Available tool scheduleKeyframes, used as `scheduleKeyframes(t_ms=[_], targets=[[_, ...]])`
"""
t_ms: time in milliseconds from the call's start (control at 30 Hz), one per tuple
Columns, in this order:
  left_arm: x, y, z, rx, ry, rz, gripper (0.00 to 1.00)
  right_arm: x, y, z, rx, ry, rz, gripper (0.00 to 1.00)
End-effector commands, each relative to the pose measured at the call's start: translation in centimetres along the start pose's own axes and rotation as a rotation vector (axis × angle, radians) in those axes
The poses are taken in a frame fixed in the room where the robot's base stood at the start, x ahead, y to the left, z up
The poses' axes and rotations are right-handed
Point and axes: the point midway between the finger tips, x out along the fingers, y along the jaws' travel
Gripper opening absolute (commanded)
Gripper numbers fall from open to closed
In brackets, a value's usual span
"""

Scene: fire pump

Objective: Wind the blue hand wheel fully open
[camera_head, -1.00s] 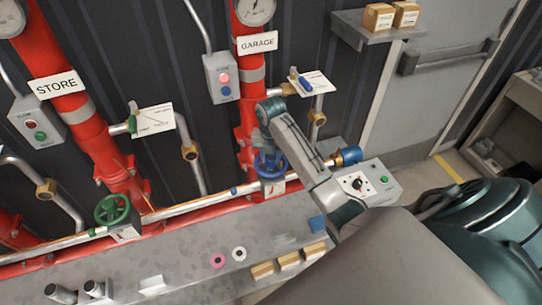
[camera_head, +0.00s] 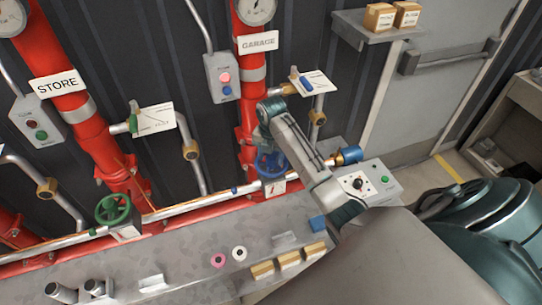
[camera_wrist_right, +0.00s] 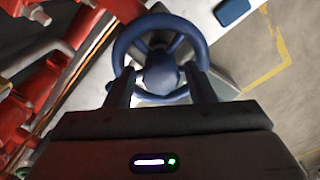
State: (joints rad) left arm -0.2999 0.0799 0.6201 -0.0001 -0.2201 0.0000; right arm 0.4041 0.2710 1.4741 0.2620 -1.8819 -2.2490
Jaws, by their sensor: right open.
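The blue hand wheel (camera_head: 270,163) sits on the pipe below the GARAGE riser in the head view. In the right wrist view the wheel (camera_wrist_right: 160,60) fills the upper middle, with its rim and hub seen from above. My right gripper (camera_wrist_right: 163,82) is open, with its two dark fingers apart and reaching over the near rim of the wheel. In the head view the right arm (camera_head: 300,150) comes from the lower right to the wheel and hides its fingers. Whether the fingers touch the rim cannot be told. My left gripper is not in view.
A green hand wheel (camera_head: 113,209) is on the same pipe to the left. A grey control box (camera_head: 366,186) with buttons stands right of the arm. Wooden blocks (camera_head: 289,259) and pink and white rings (camera_head: 217,260) lie on the grey bench (camera_head: 190,275).

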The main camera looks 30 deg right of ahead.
Motion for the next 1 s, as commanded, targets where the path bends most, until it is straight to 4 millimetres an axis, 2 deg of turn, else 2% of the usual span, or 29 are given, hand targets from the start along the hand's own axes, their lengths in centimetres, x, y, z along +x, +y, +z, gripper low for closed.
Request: scheduleKeyframes(t_ms=[300,567,1000], targets=[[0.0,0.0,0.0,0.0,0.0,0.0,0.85,-0.03,0.05,0.09,0.382,-0.001,0.0,0.5],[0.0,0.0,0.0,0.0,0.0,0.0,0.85,-0.03,0.03,0.1,0.517,-0.001,0.0,0.5],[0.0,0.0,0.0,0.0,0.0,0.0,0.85,-0.02,-0.07,0.14,1.064,-0.001,0.0,0.5]])
